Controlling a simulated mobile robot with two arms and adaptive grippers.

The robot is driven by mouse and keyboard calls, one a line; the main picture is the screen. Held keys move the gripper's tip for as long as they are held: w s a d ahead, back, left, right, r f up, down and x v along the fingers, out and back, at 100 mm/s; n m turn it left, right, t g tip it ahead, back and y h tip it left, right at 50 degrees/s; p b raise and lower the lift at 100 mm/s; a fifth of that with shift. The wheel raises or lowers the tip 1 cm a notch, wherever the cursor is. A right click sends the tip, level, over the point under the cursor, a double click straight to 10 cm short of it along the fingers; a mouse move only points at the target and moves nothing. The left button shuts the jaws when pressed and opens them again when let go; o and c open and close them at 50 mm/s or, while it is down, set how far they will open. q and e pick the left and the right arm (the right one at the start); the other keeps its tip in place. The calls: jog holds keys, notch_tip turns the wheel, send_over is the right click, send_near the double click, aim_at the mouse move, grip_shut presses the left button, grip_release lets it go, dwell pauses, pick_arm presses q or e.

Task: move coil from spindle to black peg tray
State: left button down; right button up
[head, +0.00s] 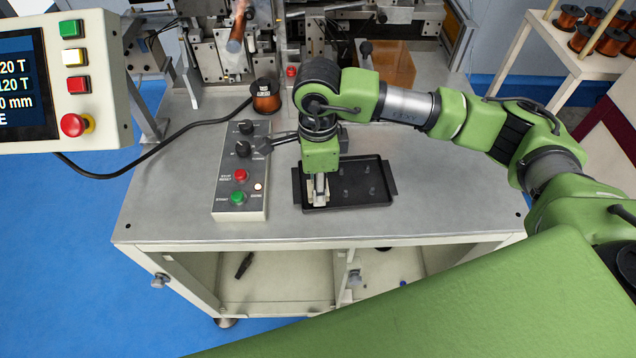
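The black peg tray (385,201) lies on the grey bench top, with several short pegs standing in it. My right gripper (318,196) points down over the tray's left end; its pale fingertips are small here, and I cannot tell whether they are open or hold anything. A copper-coloured wound cylinder (237,36) sits in the winding machine at the top; whether it is the coil on the spindle is unclear. My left gripper is not in view.
A control box (240,180) with knobs and buttons stands left of the tray. A copper wire spool (265,97) stands behind it. A screen panel (60,80) is at upper left. A rack of spools (585,35) is at upper right. Bench right of the tray is clear.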

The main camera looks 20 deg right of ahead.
jog(key=shift+f+b, duration=0.45)
jog(key=shift+f, duration=0.05)
jog(key=o, duration=0.9)
jog(key=shift+r, duration=0.15)
notch_tip(320, 180, up, 12)
jog(key=shift+f, duration=0.1)
